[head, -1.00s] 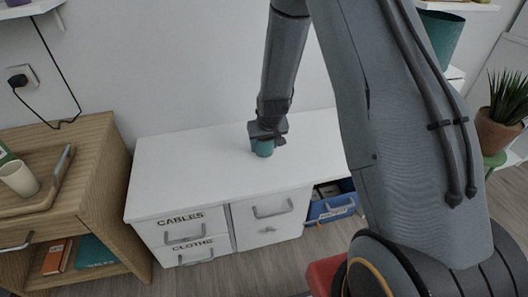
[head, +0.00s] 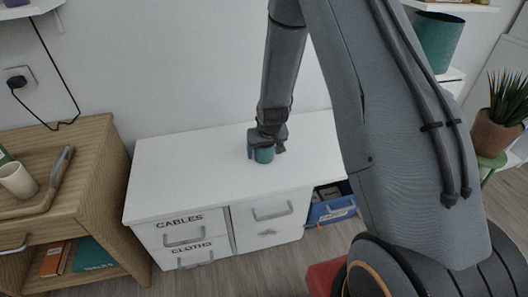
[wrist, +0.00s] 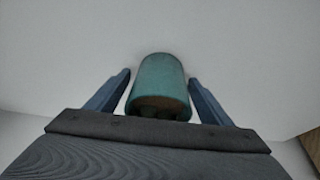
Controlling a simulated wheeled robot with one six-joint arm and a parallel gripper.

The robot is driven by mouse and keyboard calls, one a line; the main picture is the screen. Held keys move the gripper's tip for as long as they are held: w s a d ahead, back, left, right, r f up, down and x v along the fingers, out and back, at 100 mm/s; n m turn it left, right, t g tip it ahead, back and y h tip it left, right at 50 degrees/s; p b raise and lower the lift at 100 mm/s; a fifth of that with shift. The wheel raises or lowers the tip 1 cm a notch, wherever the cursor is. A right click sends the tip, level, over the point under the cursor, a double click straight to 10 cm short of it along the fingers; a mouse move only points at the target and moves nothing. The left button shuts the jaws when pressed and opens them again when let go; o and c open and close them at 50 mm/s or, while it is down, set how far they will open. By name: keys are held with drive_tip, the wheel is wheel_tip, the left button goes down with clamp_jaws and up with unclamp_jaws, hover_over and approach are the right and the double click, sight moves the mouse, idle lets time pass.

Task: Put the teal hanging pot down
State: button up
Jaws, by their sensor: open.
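The teal hanging pot (head: 264,155) stands on the white desk top (head: 190,165), below my gripper (head: 266,150). In the wrist view the pot (wrist: 160,86) sits between the two fingers of my gripper (wrist: 160,95). A gap shows on each side, so the fingers are open around the pot and apart from it. The pot's brownish end faces the wrist camera. Its upper part is hidden by my gripper in the head view.
A wooden cabinet (head: 118,165) with a tray and a white cup (head: 18,180) stands at left. Drawers labelled CABLES and CLOTHS are under the desk top. A blue bin (head: 330,210) sits at right. A large teal pot (head: 437,40) and a potted plant (head: 497,130) are farther right. The desk top is otherwise clear.

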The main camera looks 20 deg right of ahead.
drive_tip(key=s+a+p+v, duration=0.1)
drive_tip(key=a+p+v, duration=0.15)
drive_tip(key=v, duration=0.75)
drive_tip(key=s+a+f+p+v, duration=0.1)
drive_tip(key=p+v, duration=0.2)
drive_tip(key=v, duration=0.7)
drive_tip(key=s+a+r+g, duration=0.1)
drive_tip(key=s+r, duration=0.4)
drive_tip(key=s, duration=0.3)
drive_tip(key=s+a+r+n+g, duration=0.1)
drive_tip(key=s+a+r+g, duration=0.1)
drive_tip(key=s+r, duration=0.3)
drive_tip(key=s+a+r+n+g, duration=0.1)
drive_tip(key=s+r, duration=0.4)
drive_tip(key=s, duration=0.8)
drive_tip(key=shift+a+r+y, duration=0.25)
drive_tip(key=shift+a+y, duration=0.05)
drive_tip(key=shift+a, duration=0.05)
drive_tip(key=d+r+m+p, duration=0.2)
drive_tip(key=d+r+p, duration=0.5)
drive_tip(key=p, duration=0.6)
drive_tip(key=shift+d+p, duration=0.4)
drive_tip(key=shift+d, duration=0.1)
